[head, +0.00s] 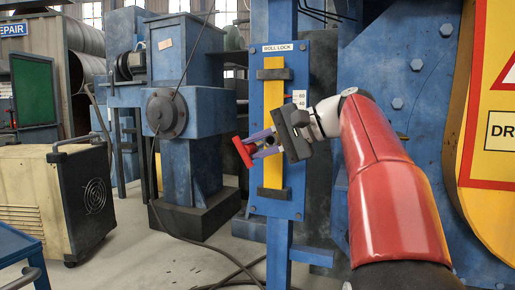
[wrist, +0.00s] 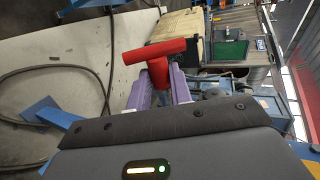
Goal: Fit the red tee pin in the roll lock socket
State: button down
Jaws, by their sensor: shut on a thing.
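The red tee pin (head: 243,151) is held between the purple fingers of my gripper (head: 262,142), left of the roll lock panel in the head view. In the wrist view the red tee pin (wrist: 155,52) shows its crossbar, with its stem between the fingers of my gripper (wrist: 161,88). The blue ROLL LOCK panel (head: 296,115) carries a vertical yellow bar (head: 273,100) and dark brackets. My gripper is in front of the bar's lower middle. I cannot make out the socket; my gripper and wrist cover part of the panel.
A large blue bolted plate stands to the right, with a yellow sign (head: 490,100). A beige wheeled unit (head: 55,200) stands at left. Cables lie on the floor.

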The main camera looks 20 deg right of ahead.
aim_at(262, 144)
jog(key=shift+s, duration=0.15)
jog(key=shift+r, duration=0.15)
jog(key=shift+w+d+p, duration=0.3)
jog(key=shift+w+p, duration=0.1)
jog(key=w+d+p, duration=0.2)
jog(key=p, duration=0.1)
jog(key=shift+w+d, duration=0.7)
jog(key=shift+w+d+p, duration=0.45)
jog(key=shift+w+d, duration=1.6)
jog(key=shift+w, duration=0.05)
jog(key=c, duration=1.2)
grip_release()
